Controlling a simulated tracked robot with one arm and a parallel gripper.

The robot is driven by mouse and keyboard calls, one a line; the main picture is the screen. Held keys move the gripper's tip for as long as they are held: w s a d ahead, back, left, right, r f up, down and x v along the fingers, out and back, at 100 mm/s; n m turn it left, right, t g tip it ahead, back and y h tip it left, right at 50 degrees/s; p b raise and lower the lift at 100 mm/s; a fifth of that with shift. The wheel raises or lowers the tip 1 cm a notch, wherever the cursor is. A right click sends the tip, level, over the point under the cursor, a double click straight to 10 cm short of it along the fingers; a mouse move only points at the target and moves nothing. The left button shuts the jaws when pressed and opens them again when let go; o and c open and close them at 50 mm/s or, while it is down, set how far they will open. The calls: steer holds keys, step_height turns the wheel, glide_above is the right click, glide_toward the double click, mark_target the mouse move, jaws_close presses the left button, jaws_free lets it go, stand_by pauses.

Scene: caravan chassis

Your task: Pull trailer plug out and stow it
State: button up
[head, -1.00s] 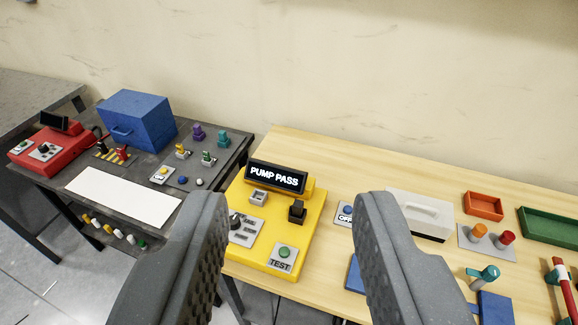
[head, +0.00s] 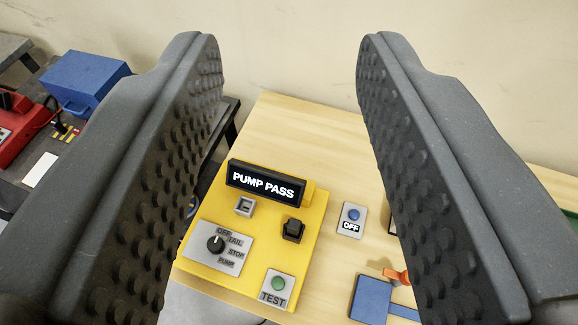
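A yellow test box (head: 215,190) stands on the wooden bench. Its dark display (head: 266,181) reads "PUMP PASS". A black block, which looks like the plug (head: 293,230), sits upright on the box's right side. A small grey square socket (head: 244,206) to its left looks empty. A knob (head: 216,244) stands on a plate marked OFF, TAIL, STOP and PUMP; its setting is hard to read. A green TEST button (head: 278,284) is at the front. My gripper (head: 288,60) is open and empty, its ribbed fingers either side of the box in view.
A blue button on an OFF plate (head: 353,215) is right of the box. A blue block (head: 371,299) and an orange part (head: 397,276) lie at lower right, partly behind my right finger. A blue case (head: 88,82) and red unit (head: 14,122) stand on the left table.

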steer(key=shift+w+d, duration=0.3)
steer(key=shift+o, duration=1.4)
steer(key=n+g+p, duration=0.2)
steer(key=n+g, duration=1.2)
steer(key=g, duration=0.1)
glide_above(294, 224)
step_height(294, 224, down, 40)
step_height(294, 224, down, 13)
steer(key=shift+f, duration=0.15)
